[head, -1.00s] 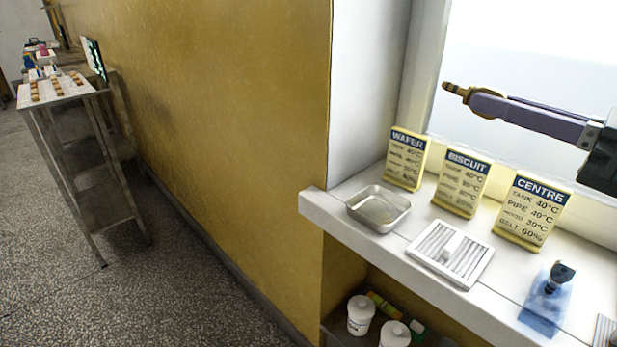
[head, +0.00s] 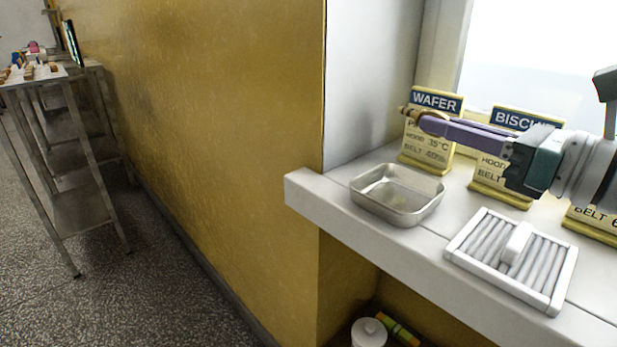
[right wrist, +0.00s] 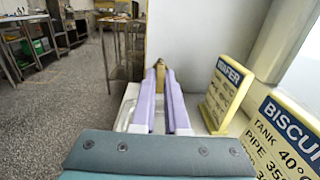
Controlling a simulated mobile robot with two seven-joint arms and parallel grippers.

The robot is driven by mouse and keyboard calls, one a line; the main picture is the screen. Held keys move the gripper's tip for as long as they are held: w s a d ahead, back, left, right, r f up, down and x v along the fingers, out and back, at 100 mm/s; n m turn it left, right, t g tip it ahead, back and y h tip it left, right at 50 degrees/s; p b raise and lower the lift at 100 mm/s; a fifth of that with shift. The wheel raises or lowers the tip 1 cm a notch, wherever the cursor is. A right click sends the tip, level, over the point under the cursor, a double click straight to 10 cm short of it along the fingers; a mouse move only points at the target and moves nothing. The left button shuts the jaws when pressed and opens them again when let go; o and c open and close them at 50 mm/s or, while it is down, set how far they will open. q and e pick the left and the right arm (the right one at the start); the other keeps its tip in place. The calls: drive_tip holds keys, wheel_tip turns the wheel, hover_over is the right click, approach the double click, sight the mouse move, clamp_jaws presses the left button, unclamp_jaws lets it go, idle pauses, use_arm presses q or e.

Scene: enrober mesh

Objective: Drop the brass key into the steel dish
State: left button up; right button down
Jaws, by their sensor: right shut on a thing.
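My right gripper (head: 430,121), with long purple fingers, reaches in from the right above the sill. It is shut on the brass key (head: 407,111), which sticks out past the fingertips; the key also shows between the fingertips in the right wrist view (right wrist: 159,70). The steel dish (head: 378,206) is a shallow, empty-looking rectangular pan on the white sill. In the head view, the key appears above the dish's far side, in front of the WAFER sign; its exact height is hard to tell. In the right wrist view the fingers partly hide the dish. My left gripper is not in view.
A WAFER sign (head: 438,103) and a BISCUIT sign (head: 490,180) stand behind the dish. A white slatted grille (head: 460,250) lies to its right on the white sill (head: 330,210). A yellow wall (head: 220,130) and a metal rack (head: 85,215) are at left.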

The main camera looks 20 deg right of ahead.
wheel_tip(320, 180, down, 4)
drive_tip(key=b, duration=0.2)
drive_tip(key=shift+b, duration=0.3)
drive_tip(key=shift+r, duration=0.1)
drive_tip(key=c, duration=0.8)
unclamp_jaws()
drive_tip(key=shift+c, duration=0.2)
drive_tip(key=b+v, duration=0.1)
drive_tip(key=v, duration=0.9)
